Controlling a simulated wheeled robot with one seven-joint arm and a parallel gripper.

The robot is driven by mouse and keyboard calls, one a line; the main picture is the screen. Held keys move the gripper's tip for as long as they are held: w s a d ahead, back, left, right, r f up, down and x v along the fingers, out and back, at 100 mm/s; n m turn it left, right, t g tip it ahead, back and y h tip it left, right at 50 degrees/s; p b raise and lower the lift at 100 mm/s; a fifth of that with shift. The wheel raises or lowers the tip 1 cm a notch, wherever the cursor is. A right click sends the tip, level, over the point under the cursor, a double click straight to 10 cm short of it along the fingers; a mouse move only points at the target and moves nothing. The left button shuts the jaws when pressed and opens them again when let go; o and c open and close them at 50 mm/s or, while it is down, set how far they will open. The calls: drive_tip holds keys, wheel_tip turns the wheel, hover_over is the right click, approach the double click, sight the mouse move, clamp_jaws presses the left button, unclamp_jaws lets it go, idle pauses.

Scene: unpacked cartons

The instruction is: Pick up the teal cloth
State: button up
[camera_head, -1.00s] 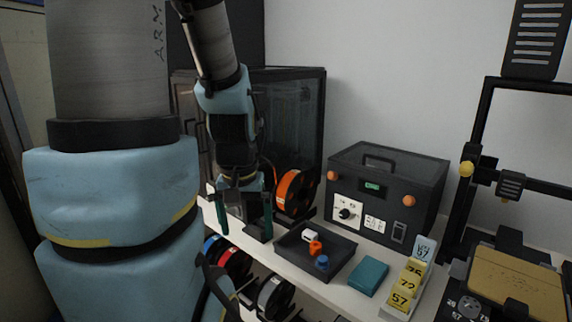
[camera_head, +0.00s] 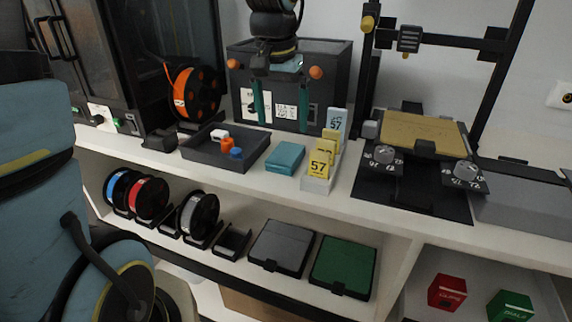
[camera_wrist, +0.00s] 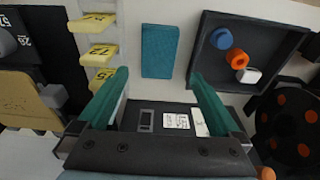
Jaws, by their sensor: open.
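The teal cloth (camera_head: 285,157) is a flat, folded rectangle on the white shelf top, between the dark tray and the numbered cards. In the wrist view the teal cloth (camera_wrist: 160,51) lies beyond my fingertips, roughly centred between them. My gripper (camera_head: 281,108) is open and empty, its two teal fingers pointing down in front of the dark box, above and behind the cloth. In the wrist view my gripper (camera_wrist: 158,80) shows both fingers wide apart with nothing between them. The cloth is fully visible.
A dark tray (camera_head: 258,153) with small white, orange and blue pieces is left of the cloth. A holder of yellow and blue number cards (camera_head: 318,183) stands close on the right. The dark box (camera_head: 340,75) is behind. A printer with a tan bed (camera_head: 418,130) stands farther right.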

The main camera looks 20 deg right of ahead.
sight(286, 153)
drive_tip(key=f, duration=0.6)
drive_tip(key=d+f, duration=0.1)
drive_tip(key=f, duration=0.2)
drive_tip(key=shift+w+d+p, duration=0.1)
drive_tip(key=shift+w+p, duration=0.25)
drive_tip(key=shift+p, duration=0.05)
drive_tip(key=shift+r, duration=0.1)
drive_tip(key=c, duration=1.2)
